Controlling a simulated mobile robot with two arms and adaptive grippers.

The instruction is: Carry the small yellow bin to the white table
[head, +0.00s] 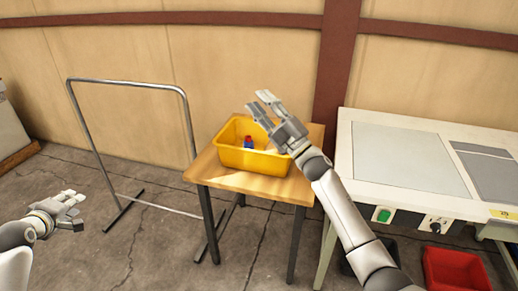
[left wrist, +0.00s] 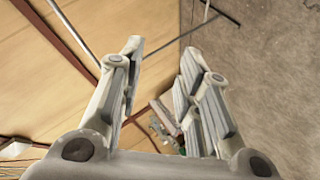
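The small yellow bin (head: 237,158) stands upright on a small wooden table in the head view. A small red and blue object (head: 248,142) lies inside it. My right gripper (head: 262,103) is above the bin's right side with its fingers apart; whether it touches the rim cannot be told. The white table (head: 344,160) is to the right of the wooden table. My left gripper (head: 74,208) is at the lower left, far from the bin. The left wrist view shows its fingers (left wrist: 160,75) apart with nothing between them.
The wooden table (head: 205,175) has bare top around the bin. A metal frame rack (head: 130,84) stands to its left. A red bin (head: 455,270) and a dark bin sit under the white table. The white table carries flat grey panels (head: 400,155). A reddish post (head: 338,60) rises behind.

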